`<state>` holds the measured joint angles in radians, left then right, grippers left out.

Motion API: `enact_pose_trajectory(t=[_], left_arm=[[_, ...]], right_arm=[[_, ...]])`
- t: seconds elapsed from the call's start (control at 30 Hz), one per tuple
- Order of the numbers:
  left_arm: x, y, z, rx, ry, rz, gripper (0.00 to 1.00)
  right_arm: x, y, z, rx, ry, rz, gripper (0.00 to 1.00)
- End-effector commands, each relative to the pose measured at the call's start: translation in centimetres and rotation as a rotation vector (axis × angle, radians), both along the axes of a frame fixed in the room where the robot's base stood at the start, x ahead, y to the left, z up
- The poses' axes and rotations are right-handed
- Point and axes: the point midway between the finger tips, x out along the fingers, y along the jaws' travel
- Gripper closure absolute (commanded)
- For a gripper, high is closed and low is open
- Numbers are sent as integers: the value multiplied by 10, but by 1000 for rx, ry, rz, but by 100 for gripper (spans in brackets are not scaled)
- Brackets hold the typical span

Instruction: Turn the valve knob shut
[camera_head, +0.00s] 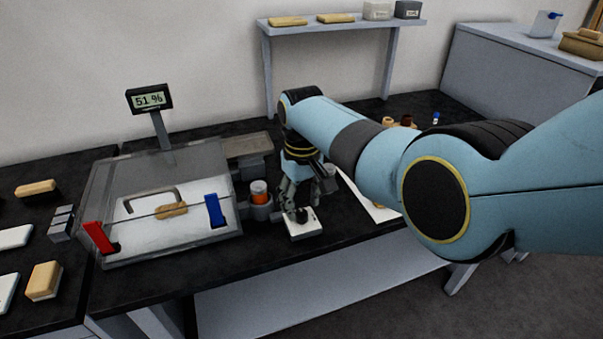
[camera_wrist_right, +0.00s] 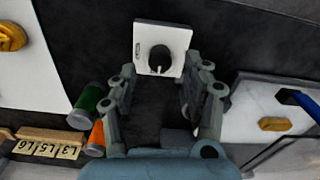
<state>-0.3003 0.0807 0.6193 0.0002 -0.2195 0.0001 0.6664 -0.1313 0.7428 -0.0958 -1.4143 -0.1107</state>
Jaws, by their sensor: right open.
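The valve knob (camera_wrist_right: 160,58) is round and black with a small pale mark at its lower edge. It sits on a square white plate (camera_wrist_right: 142,33), which also shows in the head view (camera_head: 304,230) on the dark bench. My right gripper (camera_head: 301,204) points down over the plate and partly hides the knob in the head view. In the right wrist view my right gripper (camera_wrist_right: 161,68) is open, with one finger on each side of the space below the knob. I cannot tell whether the fingers touch it. My left gripper is not in view.
A clear chamber (camera_head: 105,205) with red (camera_head: 98,238) and blue (camera_head: 214,210) handles stands left of the plate. Its display (camera_head: 149,99) reads 51 %. The bench in front of the plate is clear.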

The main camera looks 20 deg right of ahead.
Motion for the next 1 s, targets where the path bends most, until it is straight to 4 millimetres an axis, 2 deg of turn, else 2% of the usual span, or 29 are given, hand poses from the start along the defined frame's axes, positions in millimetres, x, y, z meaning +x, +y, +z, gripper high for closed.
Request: enact_pose_trajectory(t=[0.2, 0.4, 0.6, 1.0], left_arm=[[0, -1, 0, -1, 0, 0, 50], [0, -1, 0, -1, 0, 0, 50], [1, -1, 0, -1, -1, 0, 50], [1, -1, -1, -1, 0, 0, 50]], right_arm=[[1, 1, 50, 2, -6, 0, 50], [2, 0, 83, 1, -4, 1, 50], [1, 0, 93, 0, -1, 1, 50], [0, 0, 91, 1, 1, 1, 50]])
